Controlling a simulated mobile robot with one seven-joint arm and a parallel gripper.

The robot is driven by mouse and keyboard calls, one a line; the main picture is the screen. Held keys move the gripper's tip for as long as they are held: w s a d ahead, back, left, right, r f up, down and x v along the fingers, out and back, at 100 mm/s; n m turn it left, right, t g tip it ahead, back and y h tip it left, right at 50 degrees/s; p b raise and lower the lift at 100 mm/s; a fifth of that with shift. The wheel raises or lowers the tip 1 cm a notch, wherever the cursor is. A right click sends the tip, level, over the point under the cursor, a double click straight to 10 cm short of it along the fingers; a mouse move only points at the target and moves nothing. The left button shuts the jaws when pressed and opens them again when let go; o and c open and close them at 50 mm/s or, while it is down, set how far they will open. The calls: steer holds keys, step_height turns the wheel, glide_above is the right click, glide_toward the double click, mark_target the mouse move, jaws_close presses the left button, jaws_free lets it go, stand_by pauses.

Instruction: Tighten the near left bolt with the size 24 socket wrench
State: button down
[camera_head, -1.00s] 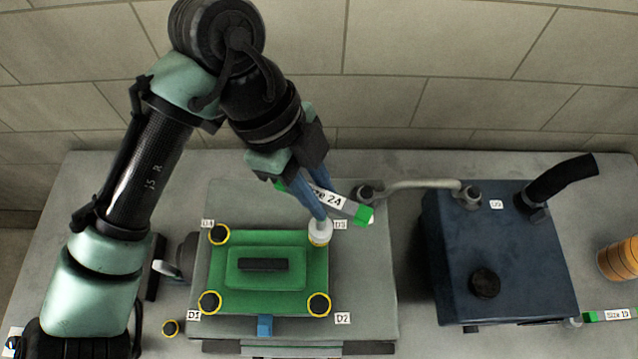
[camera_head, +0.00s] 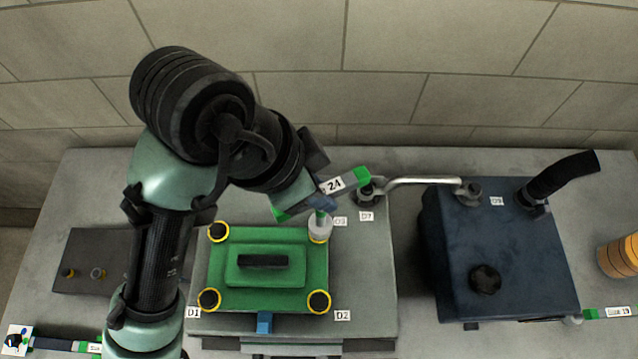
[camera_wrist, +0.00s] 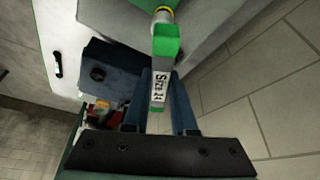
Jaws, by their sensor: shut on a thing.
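My gripper (camera_head: 318,200) is shut on the handle of the size 24 socket wrench (camera_head: 345,183), a grey bar with green ends and a "24" label. The wrench also shows between my fingers in the wrist view (camera_wrist: 159,75). Its pale socket (camera_head: 319,229) is at the far right corner of the green cover (camera_head: 222,283), by label D3. Whether it is fully seated there is unclear, and the bolt under it is hidden. The near left bolt (camera_head: 209,300), by label D1, is dark with a yellow ring, and nothing is on it.
Dark bolts with yellow rings sit at the far left (camera_head: 218,232) and near right (camera_head: 319,302) corners. A dark blue tank (camera_head: 520,260) with a metal pipe (camera_head: 420,183) stands to the right. A size 19 wrench (camera_head: 600,313) lies at far right.

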steer(key=n+t+y, duration=0.1)
steer(key=n, duration=0.2)
steer(key=n+t, duration=0.1)
steer(key=n, duration=0.2)
steer(key=shift+r+n+y+p, duration=0.1)
steer(key=shift+n+y+p, duration=0.2)
steer(key=shift+y+p, duration=0.1)
steer(key=n+y+p, duration=0.1)
steer(key=n, duration=0.1)
steer(key=n+y+p, duration=0.1)
steer(key=n, duration=0.2)
steer(key=shift+s+r+t, duration=0.1)
steer(key=shift+t, duration=0.2)
steer(key=shift+n+p, duration=0.4)
steer(key=shift+n, duration=0.2)
steer(key=shift+f+b, duration=0.25)
steer(key=shift+b, duration=0.05)
